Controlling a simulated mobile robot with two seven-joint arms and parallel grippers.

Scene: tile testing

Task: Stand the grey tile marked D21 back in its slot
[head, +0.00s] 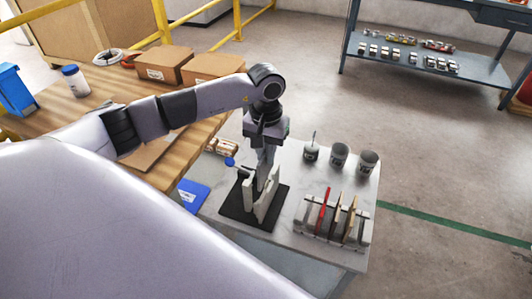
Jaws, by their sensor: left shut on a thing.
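My left gripper (263,184) points down over a black base plate (236,213) on the small grey table. It is shut on a thin, pale upright piece (267,202), which looks like the grey tile; the gripper partly hides it and no D21 mark is readable. The piece stands upright close to or on the black base, beside another pale upright part. A light rack (308,232) stands to the right, with a red tile (323,210) and tan or brown tiles (349,216) upright in its slots. My right gripper is not in view.
A blue-knobbed lever (230,162) sticks out left of the base. Three grey cups (339,155) stand at the table's back right. A blue item (192,195) lies at the left edge. Bare tabletop (300,181) lies between base and cups. A wooden bench (110,100) adjoins.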

